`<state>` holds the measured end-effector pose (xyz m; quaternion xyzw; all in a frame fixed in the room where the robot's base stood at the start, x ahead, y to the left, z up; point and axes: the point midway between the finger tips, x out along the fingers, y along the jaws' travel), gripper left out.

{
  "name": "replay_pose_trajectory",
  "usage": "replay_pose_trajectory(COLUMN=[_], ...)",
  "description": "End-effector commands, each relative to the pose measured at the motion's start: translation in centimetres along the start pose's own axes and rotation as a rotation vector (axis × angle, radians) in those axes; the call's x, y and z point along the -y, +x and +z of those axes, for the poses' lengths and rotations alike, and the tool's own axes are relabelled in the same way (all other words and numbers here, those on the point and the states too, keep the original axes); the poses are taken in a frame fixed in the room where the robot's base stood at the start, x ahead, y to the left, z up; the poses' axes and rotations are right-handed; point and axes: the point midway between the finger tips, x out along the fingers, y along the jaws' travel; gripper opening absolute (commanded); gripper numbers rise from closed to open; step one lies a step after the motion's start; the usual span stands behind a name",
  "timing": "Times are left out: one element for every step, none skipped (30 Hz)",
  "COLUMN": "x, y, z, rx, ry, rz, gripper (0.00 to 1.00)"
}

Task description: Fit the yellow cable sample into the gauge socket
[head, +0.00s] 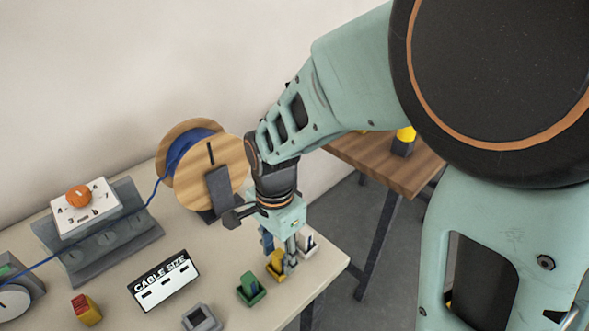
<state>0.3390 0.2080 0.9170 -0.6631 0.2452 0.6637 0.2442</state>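The yellow cable sample (277,262) is at the right end of the beige table, in a small yellow holder, partly hidden by my fingers. My gripper (282,257) points down right at it. I cannot tell whether the fingers are open or touch the sample. A grey square socket (202,319), which looks like the gauge socket, stands at the front edge of the picture, left of the holders. Its opening looks empty.
A green sample (249,284) in its holder and a white holder (307,243) flank the yellow one. A CABLE SIZE sign (163,281), a red-yellow block (86,309), a dial box (85,208) and a cable spool (186,186) stand further left.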

Motion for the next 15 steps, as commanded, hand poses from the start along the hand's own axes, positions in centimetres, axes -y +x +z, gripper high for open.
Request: replay_pose_trajectory(x=[-0.09, -0.06, -0.07, -0.07, -0.07, -0.05, -0.03, -0.03, -0.02, -0.02, -0.02, -0.02, -0.02, -0.01, -0.01], y=[0.7, 0.97, 1.24, 1.36, 1.43, 1.46, 1.45, 1.44, 1.42, 1.42, 1.41, 1.4, 1.4, 1.4, 1.39], z=[0.01, 0.01, 0.01, 0.01, 0.01, 0.0, 0.0, -0.01, -0.01, -0.01, -0.01, -0.01, -0.01, -0.01, -0.01], rx=[0.001, 0.001, 0.001, 0.001, 0.0, 0.0, 0.0, 0.0, 0.0, 0.0, 0.0, 0.0, 0.0, 0.0, 0.0], ry=[0.0, 0.0, 0.0, 0.0, 0.0, 0.0, 0.0, 0.0, 0.0, 0.0, 0.0, 0.0, 0.0, 0.0, 0.0], rz=[0.003, 0.002, 0.002, 0.002, 0.001, 0.0, 0.0, 0.0, -0.001, -0.001, -0.001, -0.001, -0.001, -0.001, -0.001], gripper=[0.38, 0.38, 0.38, 0.38, 0.38, 0.38, 0.38, 0.38, 0.38, 0.38, 0.38, 0.34, 0.31, 0.27, 0.23])
